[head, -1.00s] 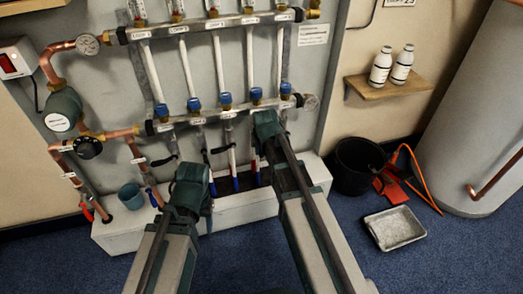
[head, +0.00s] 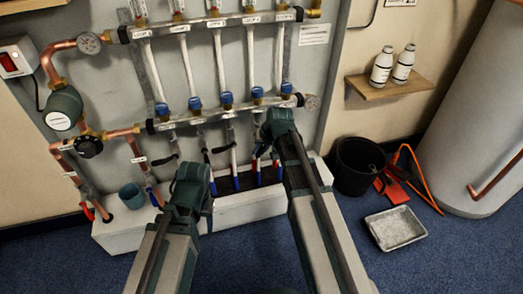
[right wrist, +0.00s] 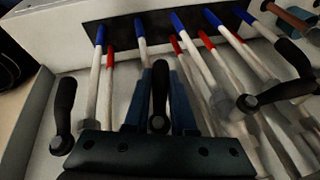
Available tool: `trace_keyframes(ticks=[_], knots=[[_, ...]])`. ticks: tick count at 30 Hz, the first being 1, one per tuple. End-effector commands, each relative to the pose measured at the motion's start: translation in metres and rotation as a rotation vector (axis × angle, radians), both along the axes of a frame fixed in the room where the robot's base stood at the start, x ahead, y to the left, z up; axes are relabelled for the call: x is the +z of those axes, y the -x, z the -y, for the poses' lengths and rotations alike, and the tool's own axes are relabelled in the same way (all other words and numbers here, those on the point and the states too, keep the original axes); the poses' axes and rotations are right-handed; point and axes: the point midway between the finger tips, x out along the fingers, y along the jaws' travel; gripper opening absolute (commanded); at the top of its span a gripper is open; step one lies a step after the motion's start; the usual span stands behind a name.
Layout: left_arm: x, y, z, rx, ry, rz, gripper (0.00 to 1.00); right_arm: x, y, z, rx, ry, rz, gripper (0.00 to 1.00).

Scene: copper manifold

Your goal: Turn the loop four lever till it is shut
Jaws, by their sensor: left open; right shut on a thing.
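My right gripper (head: 279,124) is at the lower manifold bar, toward its right end. In the right wrist view its two blue-teal fingers (right wrist: 158,100) stand on either side of a black lever, the loop four lever (right wrist: 160,88), and are shut on it. This lever's handle points up in that view, roughly along the pipes. In the head view my gripper and arm hide it. My left gripper (head: 190,178) is open and empty, low in front of the manifold's left half. Other black levers show left (right wrist: 63,112) and right (right wrist: 278,92) of the held one.
Pipes with blue and red sleeves (right wrist: 140,35) run close around my right fingers. The lower manifold bar (head: 225,114) carries blue caps. A black bucket (head: 358,165) and a grey tray (head: 395,228) stand on the floor at right. A blue-grey cup (head: 131,195) is at left.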

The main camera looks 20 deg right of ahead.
Motion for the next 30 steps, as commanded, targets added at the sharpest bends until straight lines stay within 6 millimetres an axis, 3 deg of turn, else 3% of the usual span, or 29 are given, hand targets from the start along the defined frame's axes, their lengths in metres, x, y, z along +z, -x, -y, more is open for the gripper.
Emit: trace_keyframes(ticks=[14, 30], knots=[[-0.033, 0.000, 0.000, 0.007, 0.000, 0.001, 0.53, 0.003, 0.001, -0.015, 0.002, -0.454, -0.019, 0.00], [-0.098, -0.001, 0.000, 0.014, 0.001, 0.004, 0.53, 0.017, 0.002, -0.028, 0.004, -0.960, -0.039, 0.00]])
